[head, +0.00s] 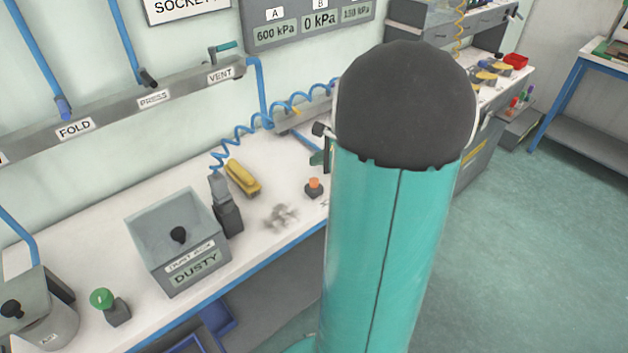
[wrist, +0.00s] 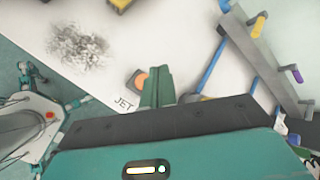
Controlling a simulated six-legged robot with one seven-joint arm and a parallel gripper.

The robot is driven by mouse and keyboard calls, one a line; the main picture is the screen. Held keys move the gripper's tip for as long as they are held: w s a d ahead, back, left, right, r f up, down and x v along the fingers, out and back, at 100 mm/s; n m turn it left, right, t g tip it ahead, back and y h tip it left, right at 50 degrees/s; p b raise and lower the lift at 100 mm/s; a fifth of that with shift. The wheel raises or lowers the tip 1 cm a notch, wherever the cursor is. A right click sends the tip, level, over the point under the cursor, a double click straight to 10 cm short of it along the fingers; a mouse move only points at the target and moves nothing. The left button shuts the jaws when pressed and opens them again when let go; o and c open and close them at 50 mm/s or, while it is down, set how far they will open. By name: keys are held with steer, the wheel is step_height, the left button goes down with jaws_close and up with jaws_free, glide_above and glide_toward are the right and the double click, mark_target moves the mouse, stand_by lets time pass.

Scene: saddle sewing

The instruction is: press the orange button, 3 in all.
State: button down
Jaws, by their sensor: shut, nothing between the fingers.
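The orange button (head: 314,183) sits on a small dark base on the white bench, just left of my teal arm in the head view. In the wrist view the orange button (wrist: 141,81) is left of my gripper, close beside the fingers, above the printed word JET. My gripper (wrist: 158,70) is shut and empty, its two green fingers together. The wrist view does not show clearly how high the fingertips are above the bench. In the head view most of my gripper is hidden behind my arm.
A grey dusty smudge (head: 281,215) lies on the bench left of the button. A yellow tool (head: 242,178), a grey DUSTY box (head: 196,270) and a green button (head: 102,298) stand further left. A rail with colored handles (wrist: 262,55) is at right in the wrist view.

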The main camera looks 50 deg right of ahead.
mark_target(318, 182)
steer(key=shift+f, duration=2)
stand_by(0.4)
steer(key=shift+f, duration=0.4)
steer(key=shift+f, duration=0.5)
stand_by(0.7)
steer(key=shift+r, duration=0.95)
steer(key=shift+r, duration=2.5)
